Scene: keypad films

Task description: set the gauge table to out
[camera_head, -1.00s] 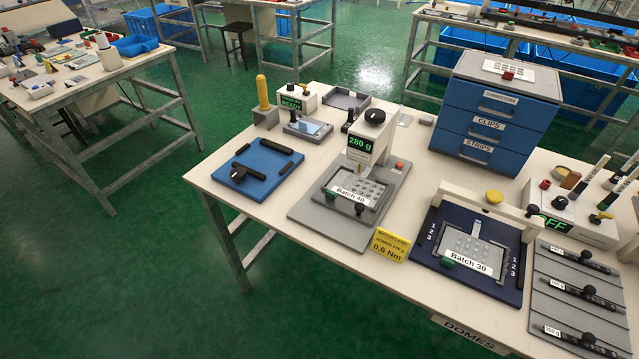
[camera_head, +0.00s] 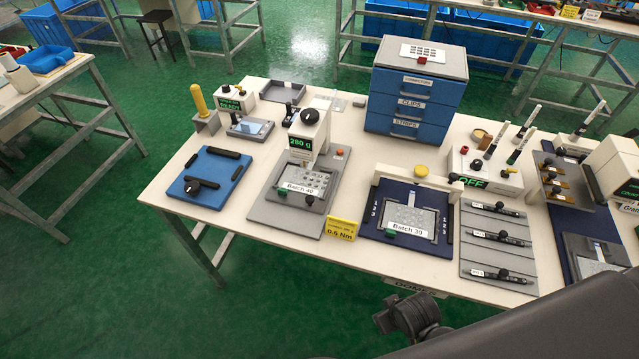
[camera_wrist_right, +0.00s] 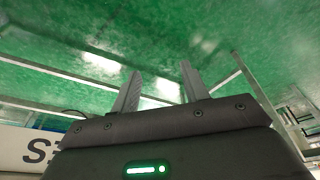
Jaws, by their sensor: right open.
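The gauge (camera_head: 308,130) is a white column with a black knob on top and a green "280 g" display. Its table is the grey tray (camera_head: 326,187) in front of and partly below the gauge head, on a grey base (camera_head: 280,216). A dimpled plate labelled "Batch 40" (camera_head: 300,190) lies in it. A green knob and a black knob (camera_head: 309,201) are at the tray's front edge. I cannot tell the table's exact slide position. My right gripper (camera_head: 402,316) is beyond the bench's front edge, apart from everything. Its two fingers (camera_wrist_right: 158,84) are open and empty over green floor.
Left of the gauge is a blue plate (camera_head: 208,160) with black bars. Right of it stand a yellow card (camera_head: 342,229), a dark blue "Batch 30" fixture (camera_head: 372,232) and a grey pen rack (camera_head: 470,253). A blue drawer unit (camera_head: 412,112) stands behind. Floor in front is clear.

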